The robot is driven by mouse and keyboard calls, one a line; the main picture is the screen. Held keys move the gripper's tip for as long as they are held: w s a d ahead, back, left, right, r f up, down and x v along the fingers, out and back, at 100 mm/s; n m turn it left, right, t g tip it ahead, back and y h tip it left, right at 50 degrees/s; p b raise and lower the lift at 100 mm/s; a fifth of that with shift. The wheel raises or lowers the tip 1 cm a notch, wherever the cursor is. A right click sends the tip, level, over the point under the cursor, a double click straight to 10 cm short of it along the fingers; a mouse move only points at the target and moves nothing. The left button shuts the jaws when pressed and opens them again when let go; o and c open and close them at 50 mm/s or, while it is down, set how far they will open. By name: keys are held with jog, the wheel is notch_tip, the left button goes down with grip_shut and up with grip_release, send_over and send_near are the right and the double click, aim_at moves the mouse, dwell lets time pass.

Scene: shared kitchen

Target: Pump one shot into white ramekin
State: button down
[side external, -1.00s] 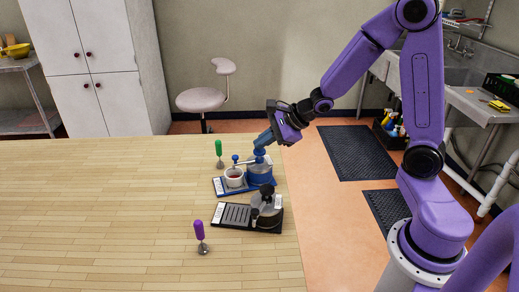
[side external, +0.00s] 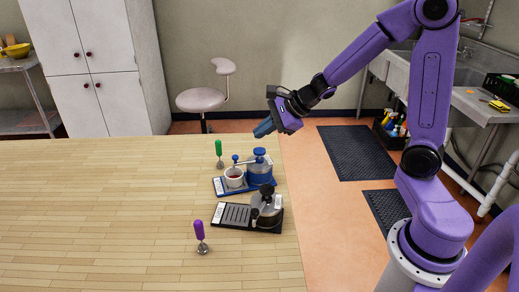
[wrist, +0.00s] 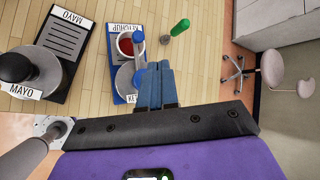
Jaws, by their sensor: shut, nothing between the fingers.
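A white ramekin (side external: 234,177) with red contents sits on the blue tray (side external: 219,187) under the spout of the blue-topped ketchup pump (side external: 259,168). In the wrist view the ramekin (wrist: 125,44) shows red inside, and the label on the tray reads ketchup. My gripper (side external: 263,129) is shut and empty. It hangs in the air above and behind the ketchup pump, apart from it. In the wrist view its blue fingers (wrist: 158,75) are together and hide part of the pump's surroundings.
A black-topped mayo pump (side external: 267,205) stands on a black tray (side external: 232,214) in front of the ketchup station. A green-handled tool (side external: 218,150) and a purple-handled tool (side external: 200,233) stand on the table. The table's left side is clear.

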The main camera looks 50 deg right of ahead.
aim_at(262, 152)
jog(key=shift+r, duration=2.05)
jog(key=s+a+f+n+g+y, duration=0.1)
jog(key=s+a+n+g, duration=0.2)
jog(key=s+a+n, duration=0.45)
jog(key=s+a+f+n+g+y, duration=0.15)
jog(key=s+a+n+g, duration=0.25)
jog(key=s+n, duration=0.65)
jog(key=s+d+f+n+g+h, duration=0.1)
jog(key=s+d+f+n+h, duration=0.1)
jog(key=s+d+n+h, duration=0.4)
jog(key=s+n, duration=0.5)
jog(key=n, duration=0.5)
jog(key=shift+s, duration=0.25)
